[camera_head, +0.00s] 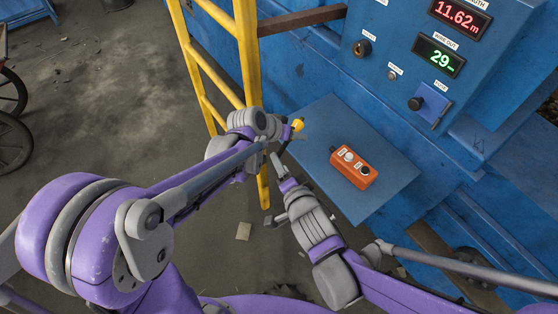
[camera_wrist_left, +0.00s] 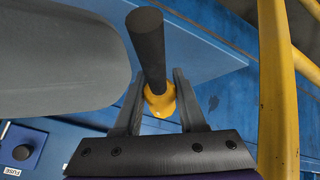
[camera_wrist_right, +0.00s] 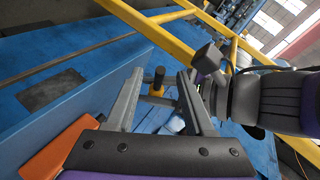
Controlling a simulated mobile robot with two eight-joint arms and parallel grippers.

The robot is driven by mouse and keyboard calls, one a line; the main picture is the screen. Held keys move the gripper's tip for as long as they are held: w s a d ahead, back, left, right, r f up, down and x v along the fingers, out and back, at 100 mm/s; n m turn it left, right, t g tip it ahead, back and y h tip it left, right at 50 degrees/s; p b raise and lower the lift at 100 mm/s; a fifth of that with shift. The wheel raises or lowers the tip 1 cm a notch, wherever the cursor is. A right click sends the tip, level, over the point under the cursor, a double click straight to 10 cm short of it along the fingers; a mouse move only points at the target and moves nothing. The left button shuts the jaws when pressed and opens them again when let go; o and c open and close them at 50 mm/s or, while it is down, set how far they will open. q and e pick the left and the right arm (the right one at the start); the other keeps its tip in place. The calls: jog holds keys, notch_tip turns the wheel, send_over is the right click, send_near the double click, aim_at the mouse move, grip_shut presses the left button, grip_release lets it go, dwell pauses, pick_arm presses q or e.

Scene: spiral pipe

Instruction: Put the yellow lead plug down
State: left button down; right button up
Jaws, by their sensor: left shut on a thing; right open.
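The yellow lead plug (camera_head: 297,125) is at the far left edge of the blue shelf in the head view. In the left wrist view the plug (camera_wrist_left: 160,102), with its dark round shaft, sits between the fingers of my left gripper (camera_wrist_left: 160,90), which is shut on it. I cannot tell whether the plug touches the shelf. My right gripper (camera_head: 279,163) is open and empty, just below the left one in the head view. In the right wrist view the plug (camera_wrist_right: 157,88) shows beyond the open fingers (camera_wrist_right: 160,76).
An orange control box (camera_head: 353,166) lies on the blue shelf (camera_head: 385,201), right of both grippers. The shelf is bare around it. A yellow ladder (camera_head: 247,60) stands close behind my left gripper. A blue cabinet (camera_head: 365,75) with displays and a switch rises behind the shelf.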

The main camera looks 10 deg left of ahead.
jog(key=shift+x, duration=1.1)
grip_shut()
pick_arm(q)
jog(key=shift+c, duration=2)
grip_release()
jog(key=v, duration=1.2)
jog(key=s+a+f+n+y, duration=0.1)
jog(key=s+a+f+y, duration=0.1)
jog(key=s, duration=0.5)
jog(key=s+a+f+n+y, duration=0.1)
jog(key=s+a+f+y, duration=0.2)
jog(key=s, duration=0.5)
jog(key=a+f, duration=0.1)
jog(key=a, duration=0.1)
jog(key=shift+s+a+f+n, duration=0.2)
jog(key=shift+s+a+n, duration=0.05)
jog(key=shift+a+n, duration=0.15)
